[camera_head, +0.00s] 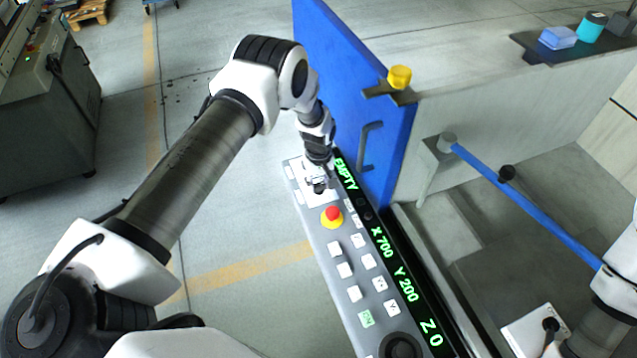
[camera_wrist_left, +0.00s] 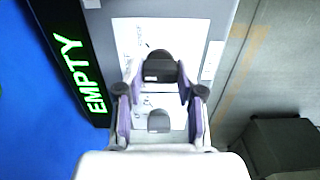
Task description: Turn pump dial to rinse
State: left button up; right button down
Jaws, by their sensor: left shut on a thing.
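The pump dial is a dark knob (camera_wrist_left: 159,68) on a white label plate (camera_wrist_left: 205,29) in the left wrist view. The plate also shows at the far end of the grey control panel (camera_head: 325,247) in the head view. My left gripper (camera_head: 319,186) reaches down over this plate. In the left wrist view its two purple-padded fingers (camera_wrist_left: 158,82) close in on the knob from both sides, and it is shut on it. The plate's print is washed out, so I cannot read the setting. My right gripper is out of view.
The display strip (camera_head: 406,284) reads EMPTY, X 700, Y 200, Z 0. A red emergency stop (camera_head: 332,213) and several white buttons lie close to the dial. A blue door (camera_head: 345,90) with a handle stands beside the panel. Open floor lies left.

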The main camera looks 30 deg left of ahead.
pick_arm(q)
jog(key=shift+f+m+b, duration=0.25)
jog(key=shift+m+b, duration=0.85)
jog(key=shift+b, duration=0.1)
jog(key=shift+m+b, duration=1.15)
jog(key=shift+m, duration=0.05)
jog(key=m+b, duration=0.2)
jog(key=m, duration=0.1)
jog(key=shift+m, duration=0.3)
jog(key=shift+r+m+b, duration=0.15)
jog(key=shift+m+b, duration=0.65)
jog(key=shift+m, duration=0.5)
jog(key=o, duration=1.1)
jog(key=shift+o, duration=0.2)
jog(key=shift+r, duration=0.1)
